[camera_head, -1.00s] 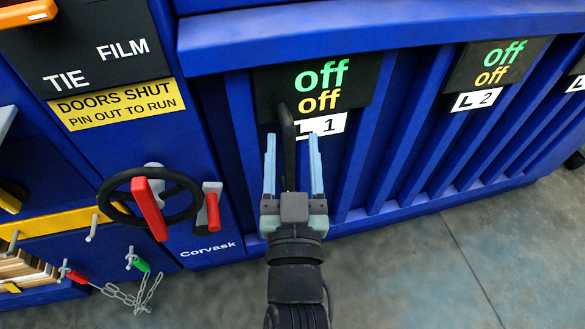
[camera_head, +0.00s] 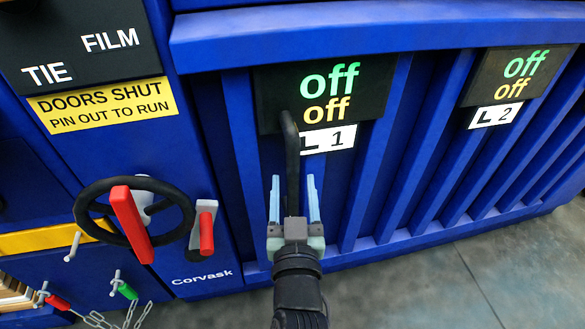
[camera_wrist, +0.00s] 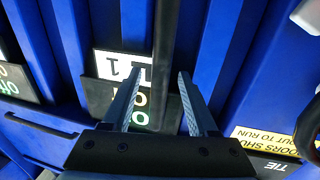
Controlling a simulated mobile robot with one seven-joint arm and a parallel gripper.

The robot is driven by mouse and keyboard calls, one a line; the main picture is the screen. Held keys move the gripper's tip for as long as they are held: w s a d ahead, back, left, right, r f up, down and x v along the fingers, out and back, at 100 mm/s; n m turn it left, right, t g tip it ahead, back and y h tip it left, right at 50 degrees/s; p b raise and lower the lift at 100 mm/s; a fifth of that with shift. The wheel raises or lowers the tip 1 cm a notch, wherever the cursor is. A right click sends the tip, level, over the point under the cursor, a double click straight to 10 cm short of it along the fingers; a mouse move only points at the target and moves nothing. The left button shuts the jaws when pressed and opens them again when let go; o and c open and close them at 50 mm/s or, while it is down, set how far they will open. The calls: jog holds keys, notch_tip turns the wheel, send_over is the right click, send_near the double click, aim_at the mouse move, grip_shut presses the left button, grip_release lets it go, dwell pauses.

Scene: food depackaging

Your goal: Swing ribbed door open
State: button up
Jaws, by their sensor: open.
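The ribbed door (camera_head: 377,170) is a blue panel with upright ribs, and it looks shut. A black upright bar handle (camera_head: 291,150) stands on it in front of the black "off / off" sign marked L 1. My gripper (camera_head: 293,180) is open at the lower part of the handle, with one pale blue finger on each side in the head view. In the wrist view the handle (camera_wrist: 162,45) runs up between the two fingertips (camera_wrist: 160,74). I cannot tell whether the handle is fully between the fingers in depth. The handle's lower end is hidden by my gripper.
Left of the door are a black handwheel (camera_head: 93,197) with a red grip and a red-handled lever (camera_head: 206,235). A yellow label (camera_head: 102,107) reads "DOORS SHUT PIN OUT TO RUN". A second sign, L 2 (camera_head: 515,80), is at the right. Grey floor (camera_head: 430,275) is clear in front.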

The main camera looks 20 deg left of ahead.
jog(key=shift+b+x, duration=0.55)
jog(key=shift+x, duration=2)
grip_shut()
